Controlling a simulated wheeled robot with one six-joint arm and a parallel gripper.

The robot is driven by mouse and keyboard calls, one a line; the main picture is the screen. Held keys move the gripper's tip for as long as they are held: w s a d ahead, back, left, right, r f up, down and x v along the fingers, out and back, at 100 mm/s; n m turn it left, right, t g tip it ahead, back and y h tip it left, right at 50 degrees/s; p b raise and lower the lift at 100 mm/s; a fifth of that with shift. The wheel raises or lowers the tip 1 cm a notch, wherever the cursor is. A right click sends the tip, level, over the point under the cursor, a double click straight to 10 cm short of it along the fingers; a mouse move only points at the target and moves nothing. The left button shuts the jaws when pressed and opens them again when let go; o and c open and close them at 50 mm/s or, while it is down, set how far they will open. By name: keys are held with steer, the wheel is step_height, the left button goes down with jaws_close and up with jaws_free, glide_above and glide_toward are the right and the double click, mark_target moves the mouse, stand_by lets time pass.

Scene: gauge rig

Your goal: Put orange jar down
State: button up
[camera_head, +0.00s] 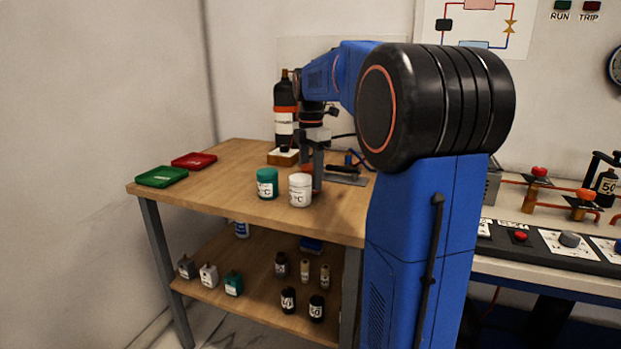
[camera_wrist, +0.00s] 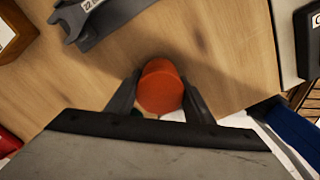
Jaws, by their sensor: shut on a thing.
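The orange jar (camera_wrist: 160,88) is between the two fingers of my gripper (camera_wrist: 160,98) in the wrist view, seen from above over the wooden table top. My gripper is shut on it. In the head view my gripper (camera_head: 314,172) points down over the table, and only a sliver of orange (camera_head: 306,168) shows beside it, mostly hidden behind a white jar. A dark shadow lies on the wood around the jar in the wrist view. I cannot tell whether its base touches the table.
The white jar (camera_head: 300,191) and a green jar (camera_head: 267,184) stand nearby on the wooden table (camera_head: 232,160). Red (camera_head: 194,160) and green (camera_head: 162,176) trays lie at the left. A dark bottle (camera_head: 285,110) stands behind. The table's left-middle is clear.

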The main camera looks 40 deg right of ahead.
mark_target(311, 166)
steer(key=shift+f, duration=0.3)
steer(key=shift+f, duration=0.15)
steer(key=o, duration=1.2)
step_height(311, 166, up, 12)
steer(key=shift+r, duration=0.15)
